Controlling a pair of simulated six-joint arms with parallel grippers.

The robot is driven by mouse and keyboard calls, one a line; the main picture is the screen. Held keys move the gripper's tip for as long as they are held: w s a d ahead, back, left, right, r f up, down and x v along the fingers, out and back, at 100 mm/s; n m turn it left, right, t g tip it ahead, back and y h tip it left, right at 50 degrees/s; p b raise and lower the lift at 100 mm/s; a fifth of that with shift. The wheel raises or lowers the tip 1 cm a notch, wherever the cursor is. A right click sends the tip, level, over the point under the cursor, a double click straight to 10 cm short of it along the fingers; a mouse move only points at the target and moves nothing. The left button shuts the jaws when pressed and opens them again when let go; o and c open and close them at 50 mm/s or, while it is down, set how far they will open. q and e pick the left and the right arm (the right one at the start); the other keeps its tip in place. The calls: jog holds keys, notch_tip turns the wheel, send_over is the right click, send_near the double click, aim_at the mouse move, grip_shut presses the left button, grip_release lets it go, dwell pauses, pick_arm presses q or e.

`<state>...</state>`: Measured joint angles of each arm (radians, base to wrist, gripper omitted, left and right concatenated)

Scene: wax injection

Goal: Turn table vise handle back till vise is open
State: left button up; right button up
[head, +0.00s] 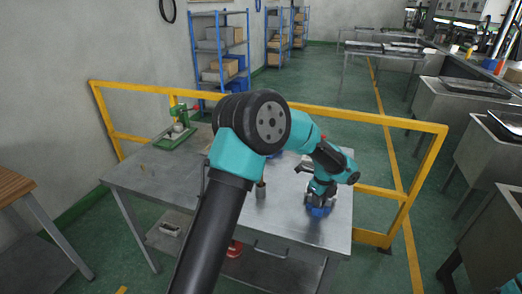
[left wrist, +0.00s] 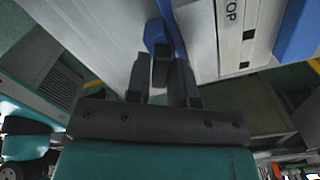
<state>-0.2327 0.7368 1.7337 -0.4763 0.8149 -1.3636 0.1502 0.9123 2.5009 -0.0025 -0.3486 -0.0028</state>
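The blue table vise (head: 318,211) stands near the front right corner of the metal table. My left arm reaches over the table, and my left gripper (head: 321,193) points down right at the top of the vise, covering much of it. In the left wrist view, the left gripper's two dark fingers (left wrist: 161,82) stand apart with a dark block (left wrist: 160,66) between their tips. Blue vise parts (left wrist: 172,35) show just beyond. I cannot tell whether the fingers press on the block, or whether it is the handle. The vise jaws are hidden.
The metal table (head: 160,184) also holds a green device (head: 177,129) at the back left and a small cylinder (head: 261,190) near the middle. A yellow railing (head: 385,118) runs behind the table. Its left part is mostly clear.

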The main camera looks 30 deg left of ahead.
pick_arm(q)
jog(key=m, duration=0.5)
jog(key=shift+d, duration=0.1)
jog(key=shift+r+m, duration=0.3)
jog(key=shift+m, duration=0.2)
notch_tip(320, 180, up, 17)
jog(key=s+a+f+m, duration=0.1)
jog(key=a+m, duration=1)
jog(key=m, duration=0.7)
jog(key=s+a+f+m, duration=0.1)
jog(key=a+m, duration=1)
jog(key=m, duration=0.7)
jog(key=shift+s+a+f+t, duration=0.3)
jog(key=shift+s+a+f, duration=0.05)
jog(key=shift+s+f, duration=0.05)
jog(key=shift+d, duration=0.1)
